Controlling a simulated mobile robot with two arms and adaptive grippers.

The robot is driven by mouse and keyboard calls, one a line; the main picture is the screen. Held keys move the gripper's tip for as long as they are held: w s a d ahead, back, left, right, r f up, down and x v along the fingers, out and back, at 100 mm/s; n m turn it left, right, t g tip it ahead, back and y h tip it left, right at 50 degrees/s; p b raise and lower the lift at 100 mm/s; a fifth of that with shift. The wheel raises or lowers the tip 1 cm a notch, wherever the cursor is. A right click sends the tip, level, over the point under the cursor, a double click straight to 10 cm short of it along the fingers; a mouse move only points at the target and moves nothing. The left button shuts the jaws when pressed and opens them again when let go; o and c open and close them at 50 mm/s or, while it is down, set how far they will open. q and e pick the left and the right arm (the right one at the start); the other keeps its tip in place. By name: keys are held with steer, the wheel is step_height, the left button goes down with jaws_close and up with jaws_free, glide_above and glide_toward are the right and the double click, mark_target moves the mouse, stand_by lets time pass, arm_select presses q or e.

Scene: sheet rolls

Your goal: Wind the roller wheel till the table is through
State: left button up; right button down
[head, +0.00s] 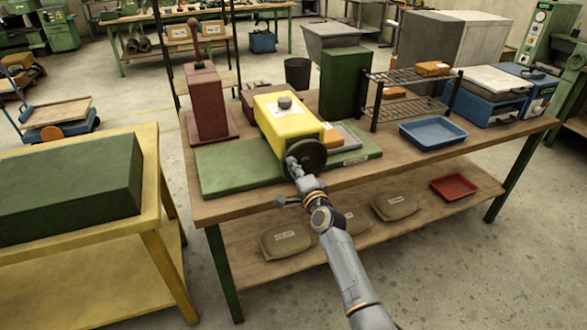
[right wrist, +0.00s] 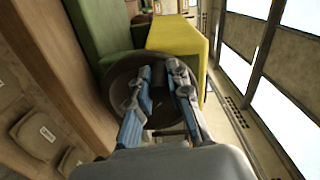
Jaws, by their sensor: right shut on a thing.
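The roller wheel (head: 312,157) is a dark round disc on the front of a yellow roller housing (head: 283,117) with a grey knob on top. The housing stands over a flat green bed (head: 235,170) on the workbench. My right gripper (head: 293,165) is at the wheel's left side, shut on it. In the right wrist view the fingers (right wrist: 163,85) reach over the face of the dark wheel (right wrist: 121,88), with the yellow housing (right wrist: 178,38) behind. The exact grip point is partly hidden by the fingers. My left gripper is out of view.
A dark red press (head: 206,108) stands left of the housing, and a green block (head: 343,80) behind it. A wire rack (head: 410,90) and a blue tray (head: 432,133) are to the right. Sacks (head: 286,243) lie on the lower shelf. A yellow table (head: 150,190) stands at left.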

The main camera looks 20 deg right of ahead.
steer(key=shift+d+r, duration=0.1)
steer(key=shift+r, duration=0.1)
steer(key=c, duration=1.4)
jaws_free()
steer(key=shift+c, duration=0.2)
steer(key=shift+o, duration=0.9)
steer(key=shift+f, duration=0.15)
steer(key=s, duration=1.2)
steer(key=shift+d, duration=0.15)
